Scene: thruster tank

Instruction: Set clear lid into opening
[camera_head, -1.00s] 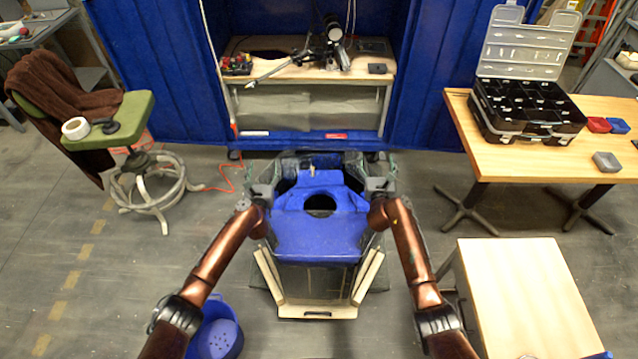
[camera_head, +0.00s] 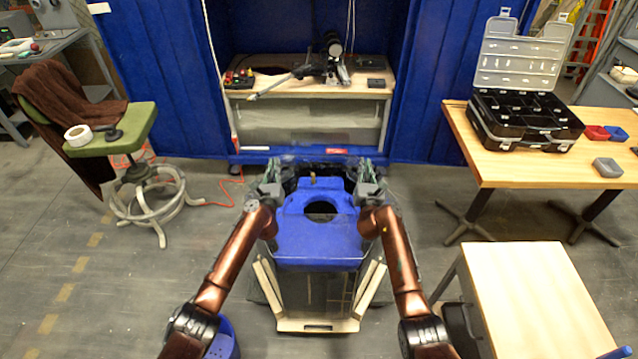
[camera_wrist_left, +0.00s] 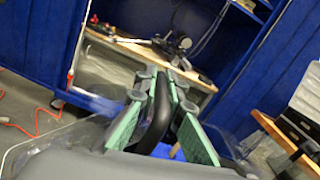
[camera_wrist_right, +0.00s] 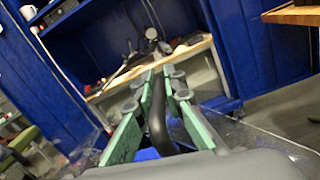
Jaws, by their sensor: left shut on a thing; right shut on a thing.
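My left gripper (camera_head: 271,190) is shut on a black handle (camera_wrist_left: 156,118) that stands between its green fingers. My right gripper (camera_head: 369,188) is shut on another black handle (camera_wrist_right: 157,125). Clear material shows beside the handles in the left wrist view (camera_wrist_left: 28,150) and the right wrist view (camera_wrist_right: 290,147); it appears to be the clear lid. The lid's outline is hard to make out in the head view. Between the grippers is a blue part (camera_head: 318,240) with a dark round hole, above a clear-walled tank (camera_head: 322,292). I cannot tell whether the lid touches the tank.
Wooden pieces (camera_head: 318,326) surround the tank's near base. A workbench in a blue cabinet (camera_head: 310,88) stands behind. A table with a black case (camera_head: 525,125) and a low wooden table (camera_head: 528,300) are right; a green chair (camera_head: 125,130) and blue tub (camera_head: 224,345) are left.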

